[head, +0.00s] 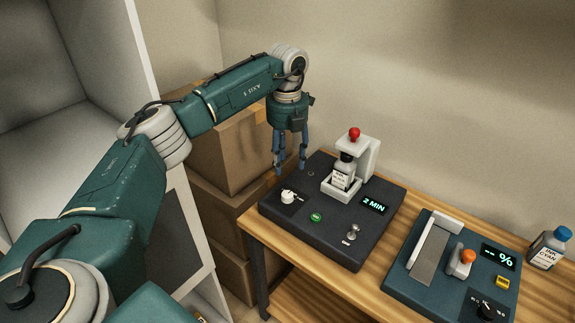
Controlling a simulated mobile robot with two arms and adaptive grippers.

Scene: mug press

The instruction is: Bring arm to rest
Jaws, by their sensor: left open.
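My left arm reaches in from the left, and its left gripper (290,160) hangs pointing down over the far left corner of the black machine (325,235). The blue fingers are apart, with nothing between them. The machine has a white dial (288,197), a green button (316,217), a small metal lever (352,232) and a display reading "2 MIN" (374,204). A small labelled bottle (343,173) stands in the machine's white holder, under a red knob (354,133). The gripper is to the left of the bottle, apart from it. My right gripper is not in view.
A second, blue-grey device (440,290) with an orange knob (468,256) and a "-- %" display (498,256) sits to the right on the wooden table (335,285). Cardboard boxes (225,150) are stacked behind my arm.

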